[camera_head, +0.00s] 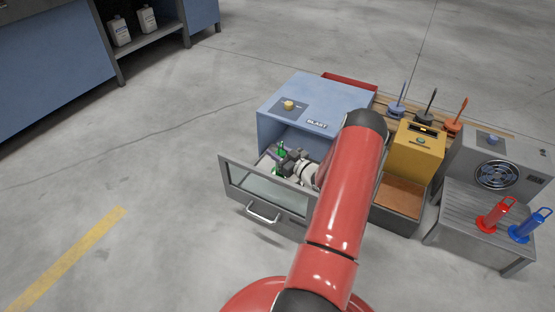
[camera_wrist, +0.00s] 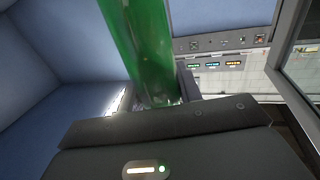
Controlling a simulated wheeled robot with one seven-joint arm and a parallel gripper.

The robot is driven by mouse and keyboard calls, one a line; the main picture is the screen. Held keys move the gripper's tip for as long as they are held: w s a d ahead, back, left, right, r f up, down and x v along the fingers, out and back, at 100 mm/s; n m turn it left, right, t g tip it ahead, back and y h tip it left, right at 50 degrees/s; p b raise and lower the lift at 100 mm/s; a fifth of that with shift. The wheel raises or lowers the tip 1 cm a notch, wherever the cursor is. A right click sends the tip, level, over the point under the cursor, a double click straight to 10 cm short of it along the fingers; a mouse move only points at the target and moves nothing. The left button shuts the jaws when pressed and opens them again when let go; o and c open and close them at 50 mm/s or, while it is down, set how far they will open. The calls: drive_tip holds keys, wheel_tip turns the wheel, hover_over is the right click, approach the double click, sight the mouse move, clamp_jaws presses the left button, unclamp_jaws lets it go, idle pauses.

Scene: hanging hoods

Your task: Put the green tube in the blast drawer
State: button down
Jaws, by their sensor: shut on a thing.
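The green tube shows large in the wrist view (camera_wrist: 146,45), rising from between the fingers of my gripper (camera_wrist: 158,100). In the head view the green tube (camera_head: 281,150) is a small green shape at my gripper (camera_head: 278,158). My gripper is shut on it. My arm hides the drawer's right side.
A yellow box (camera_head: 414,152) with an open tray below stands to the right. Floor at left is clear.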

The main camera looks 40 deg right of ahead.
drive_tip(key=shift+f, duration=1.6)
drive_tip(key=shift+f+b, duration=0.1)
drive_tip(key=shift+b, duration=0.2)
drive_tip(key=shift+f, duration=0.15)
drive_tip(key=c, duration=0.9)
unclamp_jaws()
drive_tip(key=shift+c, duration=0.2)
